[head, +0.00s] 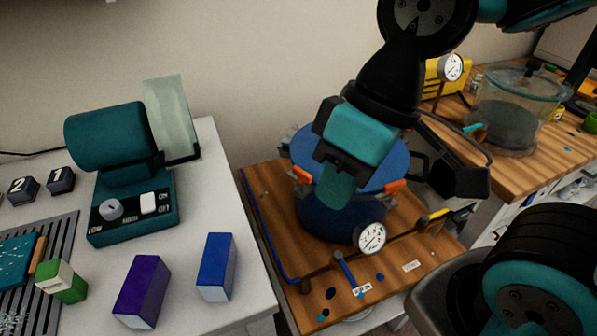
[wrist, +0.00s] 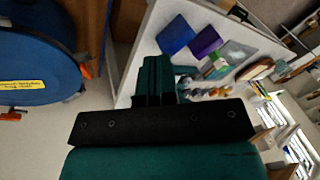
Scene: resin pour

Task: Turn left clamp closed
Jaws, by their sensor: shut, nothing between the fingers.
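A blue pressure pot (head: 342,222) with a blue lid stands on the wooden board. An orange clamp handle, the left clamp (head: 302,175), shows at the left of its rim. Another orange clamp (head: 395,186) shows at the right. My gripper (head: 336,188) is in front of the pot in the head view and hides part of the lid. Its fingers are shut and empty. In the wrist view my gripper (wrist: 158,78) points away from the pot (wrist: 38,55), which is at the left with two orange clamp handles at its edge. I cannot tell how far the left clamp is turned.
A gauge (head: 370,238) is at the pot's front. A blue hose (head: 262,225) and a small blue-handled valve (head: 345,268) are on the board. A white table (head: 205,319) at the left holds a teal machine (head: 133,205) and blue and purple boxes. A clear chamber (head: 517,105) stands at the right.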

